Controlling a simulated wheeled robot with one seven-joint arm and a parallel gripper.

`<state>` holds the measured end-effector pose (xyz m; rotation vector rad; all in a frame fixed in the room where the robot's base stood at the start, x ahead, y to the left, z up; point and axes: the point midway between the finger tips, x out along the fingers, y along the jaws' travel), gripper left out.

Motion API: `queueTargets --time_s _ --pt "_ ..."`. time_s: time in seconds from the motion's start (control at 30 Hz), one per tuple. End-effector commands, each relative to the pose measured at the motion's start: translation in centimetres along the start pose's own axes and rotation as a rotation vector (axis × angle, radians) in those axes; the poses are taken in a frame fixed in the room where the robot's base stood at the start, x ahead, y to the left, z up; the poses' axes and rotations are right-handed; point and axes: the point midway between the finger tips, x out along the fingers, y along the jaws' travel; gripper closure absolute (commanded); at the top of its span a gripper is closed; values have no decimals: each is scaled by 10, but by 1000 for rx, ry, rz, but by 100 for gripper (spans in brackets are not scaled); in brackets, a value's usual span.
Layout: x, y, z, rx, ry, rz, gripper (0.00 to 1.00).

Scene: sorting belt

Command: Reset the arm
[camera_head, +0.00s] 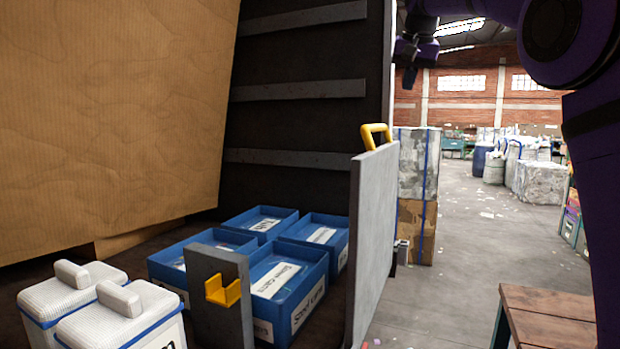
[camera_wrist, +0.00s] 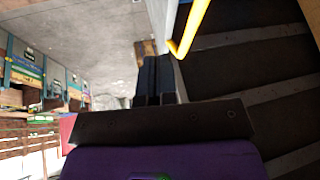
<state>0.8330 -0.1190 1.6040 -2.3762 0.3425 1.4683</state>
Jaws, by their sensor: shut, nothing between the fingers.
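My gripper (camera_head: 409,78) is raised at the top of the head view, in front of the far hall and to the right of the dark slatted wall. Its dark fingers sit side by side in the wrist view (camera_wrist: 157,62), shut with nothing between them. My purple arm runs down the right side of the head view. The yellow handle (camera_head: 375,133) on top of the upright grey panel (camera_head: 371,240) is below and left of my gripper. It also shows close by in the wrist view (camera_wrist: 191,30).
Several blue labelled bins (camera_head: 302,306) stand behind the panel. Two white lidded containers (camera_head: 120,318) are at the front left. A small grey post with a yellow hook (camera_head: 222,291) stands before the bins. A wooden table (camera_head: 550,318) is at lower right. Open floor (camera_head: 460,240) lies beyond.

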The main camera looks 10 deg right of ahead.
Motion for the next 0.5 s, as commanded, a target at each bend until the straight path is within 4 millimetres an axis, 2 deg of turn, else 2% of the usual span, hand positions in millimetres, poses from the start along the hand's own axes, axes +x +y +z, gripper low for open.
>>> queueTargets --time_s 0.17,0.37,0.5 --pt "-9 18 26 -11 -8 -21 100" --pt "-16 46 90 -56 -21 -55 100" --pt "-16 63 142 -98 -25 -73 100"
